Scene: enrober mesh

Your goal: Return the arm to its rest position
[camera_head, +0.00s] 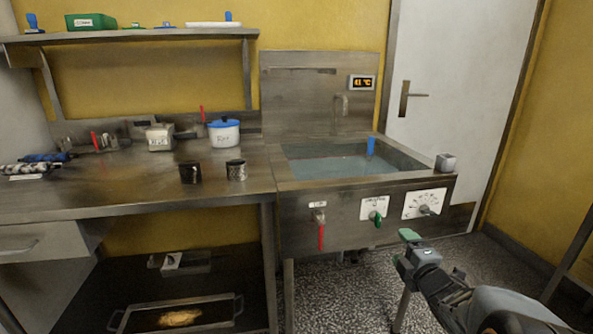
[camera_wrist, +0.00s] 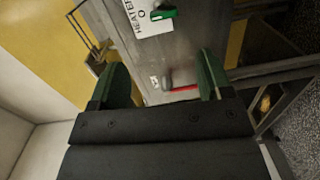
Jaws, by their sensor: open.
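My gripper (camera_head: 405,250) is in the lower right of the head view, in front of the sink unit's front panel and below its controls. In the wrist view my gripper (camera_wrist: 163,76) shows two green fingers spread apart with nothing between them. The arm comes in from the lower right corner. The green heater knob (camera_head: 377,219) is on the panel above and left of the gripper; it also shows at the top of the wrist view (camera_wrist: 163,12). The red-handled valve (camera_head: 320,234) is further left, its handle hanging down.
The sink (camera_head: 350,163) holds water, with a blue object in it. A dial plate (camera_head: 424,205) is on the panel's right. The steel worktop (camera_head: 100,190) on the left carries a lidded pot (camera_head: 224,134) and two dark cups. Speckled floor (camera_head: 470,262) lies around my arm.

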